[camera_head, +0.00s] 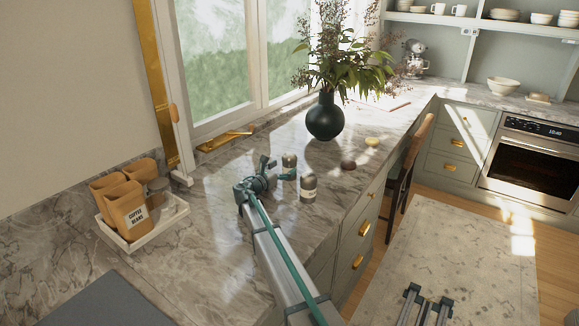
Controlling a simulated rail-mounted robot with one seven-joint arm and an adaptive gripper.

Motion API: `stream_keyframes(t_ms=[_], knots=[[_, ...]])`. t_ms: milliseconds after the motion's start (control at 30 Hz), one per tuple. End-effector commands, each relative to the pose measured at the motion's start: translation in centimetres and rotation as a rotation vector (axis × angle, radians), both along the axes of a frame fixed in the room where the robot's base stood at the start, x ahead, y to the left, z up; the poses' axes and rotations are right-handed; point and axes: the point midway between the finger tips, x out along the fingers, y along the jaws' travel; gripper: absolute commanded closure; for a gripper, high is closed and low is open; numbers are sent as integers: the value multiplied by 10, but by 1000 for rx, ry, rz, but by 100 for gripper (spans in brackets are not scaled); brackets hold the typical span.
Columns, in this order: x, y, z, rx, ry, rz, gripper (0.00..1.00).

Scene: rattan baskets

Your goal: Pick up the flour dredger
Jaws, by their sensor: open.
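Two small jars or shakers with dark tops and pale labels stand upright on the marble counter. The farther jar (289,160) is just right of my gripper (279,168); the nearer jar (308,188) is a little to the right and closer to me. I cannot tell which is the flour dredger, as the labels are too small to read. My gripper is open, with its fingers spread towards the farther jar, one finger partly in front of it. I cannot tell whether it touches the jar.
A dark vase (325,119) with leafy stems stands behind. A small brown item (348,165) and a yellow one (372,142) lie to the right. The counter edge is right of the jars.

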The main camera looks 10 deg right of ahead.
Motion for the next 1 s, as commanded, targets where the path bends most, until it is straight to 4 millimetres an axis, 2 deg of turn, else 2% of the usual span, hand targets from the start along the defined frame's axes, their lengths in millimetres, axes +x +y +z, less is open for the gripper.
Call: stream_keyframes(t_ms=[100, 233, 533, 900, 967, 1000], knots=[[10, -16, 4, -1, 1, -3, 9], [21, -27, 2, -1, 1, -1, 9], [23, -31, 0, 0, 0, -1, 11], [23, -30, 0, 0, 0, -1, 72], [23, -30, 0, 0, 0, -1, 81], [23, -30, 1, -1, -1, -1, 81]])
